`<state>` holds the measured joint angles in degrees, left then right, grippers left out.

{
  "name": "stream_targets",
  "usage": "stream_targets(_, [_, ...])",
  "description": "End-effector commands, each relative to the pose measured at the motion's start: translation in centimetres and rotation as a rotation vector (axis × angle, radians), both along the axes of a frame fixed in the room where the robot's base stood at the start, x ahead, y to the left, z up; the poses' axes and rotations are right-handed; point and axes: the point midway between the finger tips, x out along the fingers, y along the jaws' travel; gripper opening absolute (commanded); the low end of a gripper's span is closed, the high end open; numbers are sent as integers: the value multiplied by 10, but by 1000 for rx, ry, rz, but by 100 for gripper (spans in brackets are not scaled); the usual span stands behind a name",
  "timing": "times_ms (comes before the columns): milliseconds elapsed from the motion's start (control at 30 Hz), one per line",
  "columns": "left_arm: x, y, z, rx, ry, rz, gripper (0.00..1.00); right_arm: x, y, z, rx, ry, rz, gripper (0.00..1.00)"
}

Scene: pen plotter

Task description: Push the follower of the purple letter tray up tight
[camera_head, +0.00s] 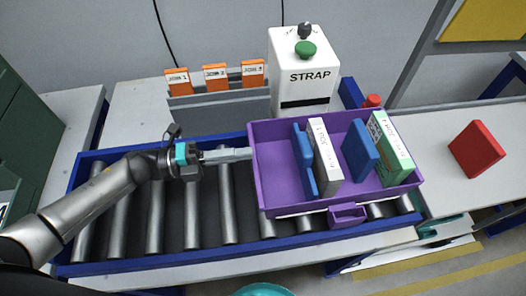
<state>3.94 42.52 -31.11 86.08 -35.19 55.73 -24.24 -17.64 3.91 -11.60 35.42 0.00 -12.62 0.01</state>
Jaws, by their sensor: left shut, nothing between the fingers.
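The purple letter tray (275,182) sits on the roller conveyor. Inside, from left to right, stand a blue plate (303,160), a white block with printing (327,158), a second blue plate (360,150) and a green-and-white block (391,148). The left plate is close against the white block; a gap separates that block from the second blue plate, which leans. I cannot tell which blue plate is the follower. My left gripper (246,154) is shut and empty at the tray's left wall, outside it; whether it touches is unclear. My right gripper is not in view.
A white STRAP machine (303,75) with a green button stands behind the tray. A grey rack (220,108) with orange cards is left of it. A red block (476,149) lies on the right table. Bare rollers (155,215) lie left of the tray.

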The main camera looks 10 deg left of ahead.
Motion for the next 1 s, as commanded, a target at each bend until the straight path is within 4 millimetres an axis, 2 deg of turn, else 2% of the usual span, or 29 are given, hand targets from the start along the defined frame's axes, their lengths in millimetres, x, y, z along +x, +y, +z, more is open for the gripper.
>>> stream_targets(100, [-6, 22, -2, 4, 2, 1, 0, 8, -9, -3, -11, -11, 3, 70])
stream_targets(300, [-12, 40, 0, 4, 2, 0, 0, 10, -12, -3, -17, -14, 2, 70])
stream_targets(433, [-15, 38, 10, 36, 11, -16, 0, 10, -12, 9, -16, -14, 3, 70])
stream_targets(700, [-15, 36, 33, 217, 63, -22, 0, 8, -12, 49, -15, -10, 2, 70])
stream_targets(867, [-12, 40, 35, 281, 83, -2, 0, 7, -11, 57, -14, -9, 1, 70])
stream_targets(1000, [-10, 34, 31, 291, 87, 3, 0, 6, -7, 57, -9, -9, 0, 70])
